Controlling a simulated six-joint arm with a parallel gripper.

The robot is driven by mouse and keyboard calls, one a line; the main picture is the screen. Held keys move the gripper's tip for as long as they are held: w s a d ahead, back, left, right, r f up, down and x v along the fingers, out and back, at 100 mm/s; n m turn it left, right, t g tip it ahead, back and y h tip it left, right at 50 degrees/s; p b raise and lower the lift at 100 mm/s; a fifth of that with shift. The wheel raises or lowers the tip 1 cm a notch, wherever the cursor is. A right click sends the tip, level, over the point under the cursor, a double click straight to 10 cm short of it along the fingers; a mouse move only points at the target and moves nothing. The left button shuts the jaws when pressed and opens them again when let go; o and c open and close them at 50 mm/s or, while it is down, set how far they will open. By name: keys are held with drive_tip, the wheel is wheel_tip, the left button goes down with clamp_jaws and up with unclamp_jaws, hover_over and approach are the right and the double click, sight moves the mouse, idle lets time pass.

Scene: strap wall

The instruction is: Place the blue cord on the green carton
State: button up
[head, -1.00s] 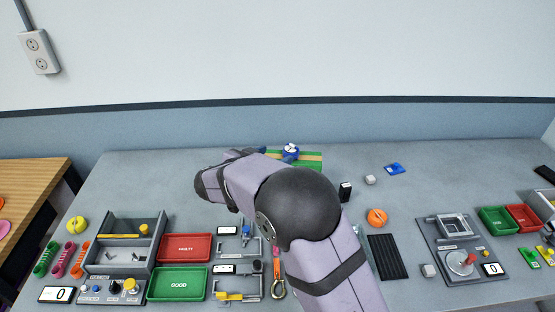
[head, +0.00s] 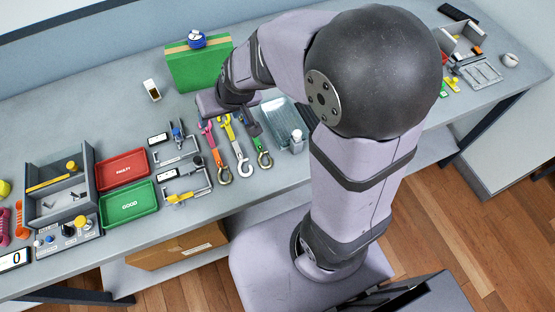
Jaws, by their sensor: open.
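The green carton (head: 183,71) stands at the back edge of the bench, a tan band along its top. A small blue round item (head: 197,40) with some white on it sits on top of the carton; I cannot tell whether it is the cord. No other blue cord shows clearly. My gripper (head: 249,122) is low over the bench, in front and to the right of the carton, by the upper ends of several hooked straps (head: 229,136). It is open. My wrist and forearm hide part of it and the carton's right side.
A white and black box (head: 152,89) stands left of the carton. A red tray (head: 123,170), a green tray (head: 129,203) and a grey bin (head: 88,180) are at the left. A clear grey tub (head: 283,121) is right of the straps. The bench between the carton and the red tray is mostly clear.

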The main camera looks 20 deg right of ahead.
drive_tip(key=s+d+f+g+h, duration=0.1)
drive_tip(key=s+d, duration=0.3)
drive_tip(key=s, duration=0.4)
drive_tip(key=s+d+f+g+h, duration=0.1)
drive_tip(key=s+d+g, duration=0.3)
drive_tip(key=s, duration=0.4)
drive_tip(key=shift+s+f, duration=0.2)
drive_tip(key=shift+f, duration=0.5)
